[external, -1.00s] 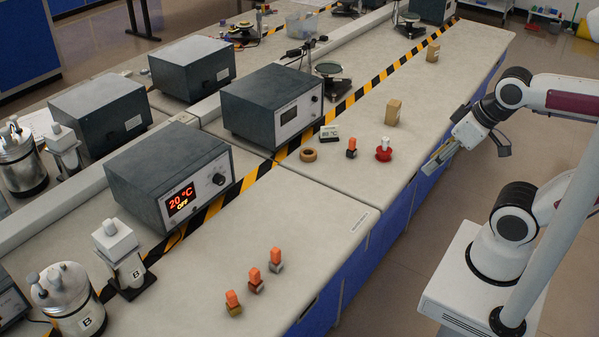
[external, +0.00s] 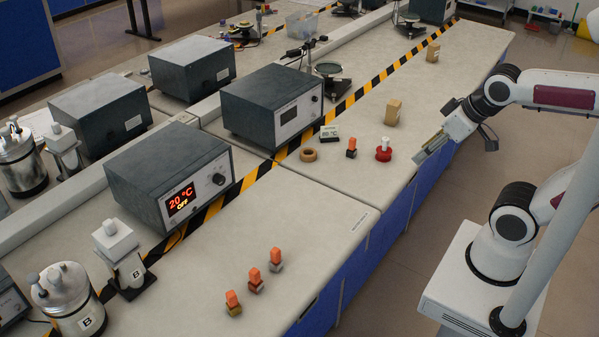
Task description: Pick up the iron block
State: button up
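Three small blocks with orange tops stand in a slanting row near the front of the bench: a brassy one (external: 234,310), a reddish-brown one (external: 256,287) and a grey one (external: 276,267). A dark block with an orange top (external: 351,153) stands farther back, left of a red and white object. No label tells which block is iron. My gripper (external: 424,155) is over the bench's right edge, right of the red and white object, apart from all the blocks. Its fingers are too small to show whether they are open or shut.
The red and white object (external: 384,150) stands between the dark block and my gripper. A brown ring (external: 309,155), a small "80 °C" sign (external: 329,133) and a tan block (external: 392,112) are near. A box reading "20 °C OFF" (external: 170,180) stands left. The bench between is clear.

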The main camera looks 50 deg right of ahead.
jog(key=w+d+t+h, duration=0.2)
jog(key=w+d, duration=0.6)
jog(key=w, duration=0.5)
jog(key=t+y, duration=0.2)
jog(key=t, duration=0.4)
send_over(352, 147)
jog(key=s, duration=0.4)
notch_tip(352, 147, down, 16)
jog(key=shift+d+f+y, duration=0.3)
jog(key=shift+d+f, duration=0.2)
jog(key=shift+f, duration=0.35)
jog(key=shift+f, duration=1.75)
jog(key=shift+f, duration=0.15)
